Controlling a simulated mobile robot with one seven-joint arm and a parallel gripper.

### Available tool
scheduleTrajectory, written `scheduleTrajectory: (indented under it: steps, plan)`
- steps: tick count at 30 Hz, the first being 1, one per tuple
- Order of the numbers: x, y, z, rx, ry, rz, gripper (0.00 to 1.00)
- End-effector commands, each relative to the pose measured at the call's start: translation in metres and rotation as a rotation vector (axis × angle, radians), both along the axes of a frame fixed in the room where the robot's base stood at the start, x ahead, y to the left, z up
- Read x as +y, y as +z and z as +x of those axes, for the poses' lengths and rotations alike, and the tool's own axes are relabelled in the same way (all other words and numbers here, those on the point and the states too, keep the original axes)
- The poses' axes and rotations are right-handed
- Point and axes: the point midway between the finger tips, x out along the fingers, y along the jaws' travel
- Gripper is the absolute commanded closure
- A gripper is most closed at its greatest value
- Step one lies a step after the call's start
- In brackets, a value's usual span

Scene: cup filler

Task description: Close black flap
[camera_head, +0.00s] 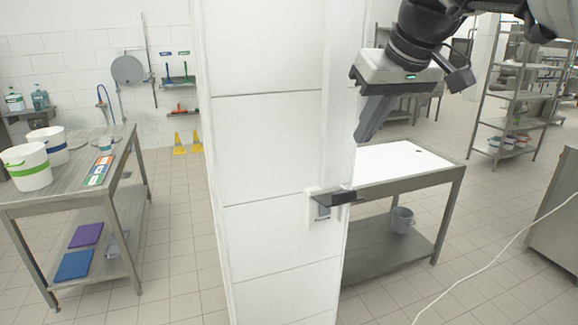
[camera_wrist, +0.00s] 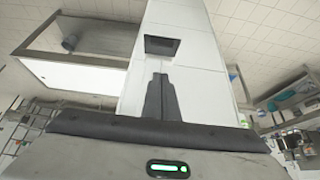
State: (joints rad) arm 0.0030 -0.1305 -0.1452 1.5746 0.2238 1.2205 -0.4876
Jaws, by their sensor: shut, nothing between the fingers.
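The black flap (camera_head: 340,198) sits on a small pale wall fitting (camera_head: 312,207) near the right edge of a white tiled pillar. It sticks out from the pillar, roughly level. In the wrist view the flap (camera_wrist: 161,46) is a dark rectangle just beyond my fingertips. My gripper (camera_head: 364,138) is above the flap and slightly to its right, with its fingers pointing down. The fingers are together and empty in the wrist view (camera_wrist: 160,77). A gap shows between fingers and flap in the head view.
The white tiled pillar (camera_head: 265,150) fills the middle. A white-topped table (camera_head: 405,162) stands behind it on the right, with a grey bucket (camera_head: 402,220) on its lower shelf. A steel table (camera_head: 85,165) with white buckets is at left. A white cable (camera_head: 495,262) crosses the right side.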

Motion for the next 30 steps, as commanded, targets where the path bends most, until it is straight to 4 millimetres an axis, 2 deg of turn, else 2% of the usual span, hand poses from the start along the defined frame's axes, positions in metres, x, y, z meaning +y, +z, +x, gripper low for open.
scheduleTrajectory:
  steps: [5,18,24,30]
  plan:
    - [0.002,-0.009,0.008,0.001,0.006,0.000,1.00]
    - [0.016,-0.085,0.050,0.004,0.006,-0.001,1.00]
    - [0.014,-0.112,0.043,0.000,0.004,0.000,1.00]
    - [0.012,-0.123,0.041,-0.002,0.003,0.000,1.00]
